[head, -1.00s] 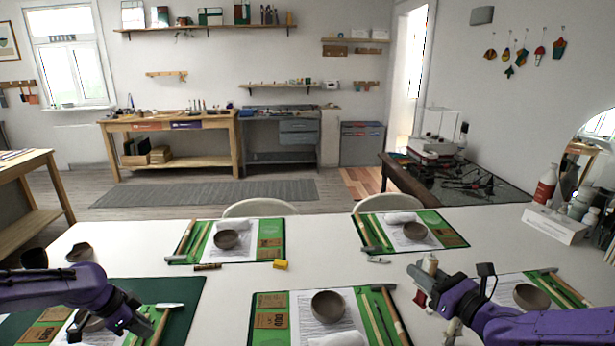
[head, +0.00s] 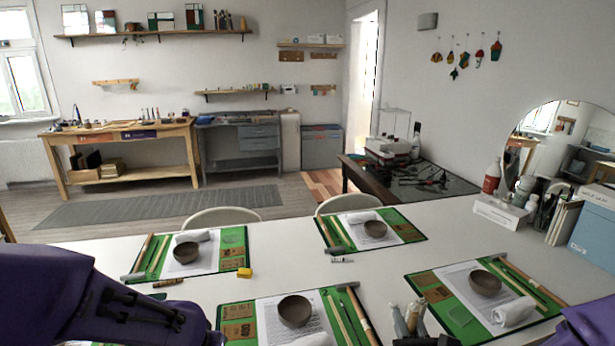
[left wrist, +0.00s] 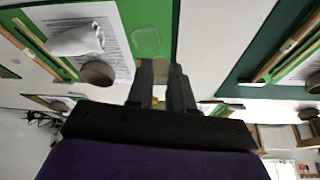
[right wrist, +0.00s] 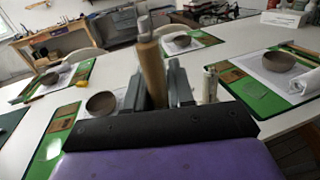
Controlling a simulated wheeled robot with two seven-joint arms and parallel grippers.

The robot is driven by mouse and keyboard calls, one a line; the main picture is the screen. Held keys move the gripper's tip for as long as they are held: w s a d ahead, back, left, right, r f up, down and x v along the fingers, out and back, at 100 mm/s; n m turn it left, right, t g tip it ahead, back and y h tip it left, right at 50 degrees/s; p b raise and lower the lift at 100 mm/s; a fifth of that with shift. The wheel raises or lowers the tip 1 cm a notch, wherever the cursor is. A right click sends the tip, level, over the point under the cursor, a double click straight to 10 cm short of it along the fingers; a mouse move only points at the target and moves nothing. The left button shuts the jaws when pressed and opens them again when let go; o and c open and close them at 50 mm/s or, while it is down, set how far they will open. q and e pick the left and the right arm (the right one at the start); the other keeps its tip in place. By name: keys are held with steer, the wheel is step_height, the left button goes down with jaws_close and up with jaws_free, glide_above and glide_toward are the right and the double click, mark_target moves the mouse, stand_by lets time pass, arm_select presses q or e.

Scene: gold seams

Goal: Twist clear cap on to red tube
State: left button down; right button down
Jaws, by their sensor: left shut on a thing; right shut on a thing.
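My right gripper (right wrist: 160,88) is shut on a tan tube (right wrist: 151,72) with a grey end, which stands up between its fingers. A pale, slim tube (right wrist: 210,85) shows just right of the fingers; I cannot tell whether it touches them. In the head view, several slim tube-like shapes (head: 411,317) rise from the right gripper at the bottom edge. No red shows on them now. My left gripper (left wrist: 162,84) has its fingers close together on something I cannot make out. I cannot make out a clear cap.
Bottles (head: 492,177) and a blue box (head: 597,235) stand far right.

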arm_select(q)
steer(key=shift+w+a+r, duration=0.25)
steer(key=shift+w+r, duration=0.05)
arm_select(e)
steer(key=shift+w+a+r, duration=0.15)
steer(key=shift+a, duration=0.1)
arm_select(q)
steer(key=shift+d, duration=0.25)
arm_select(e)
steer(key=shift+d, duration=0.25)
arm_select(q)
steer(key=shift+a, duration=0.1)
arm_select(e)
steer(key=shift+a, duration=0.3)
steer(key=s+a+f+n+g+y, duration=0.2)
steer(key=s+a+f+n+y, duration=0.1)
steer(key=a, duration=0.4)
steer(key=s+a+f+n+g+y, duration=0.2)
steer(key=s+a+f+n+y, duration=0.1)
steer(key=a+f+n+y, duration=0.2)
step_height(320, 180, down, 3)
steer(key=a+y, duration=0.2)
steer(key=y, duration=0.1)
steer(key=shift+y, duration=0.3)
steer(key=shift+d, duration=0.1)
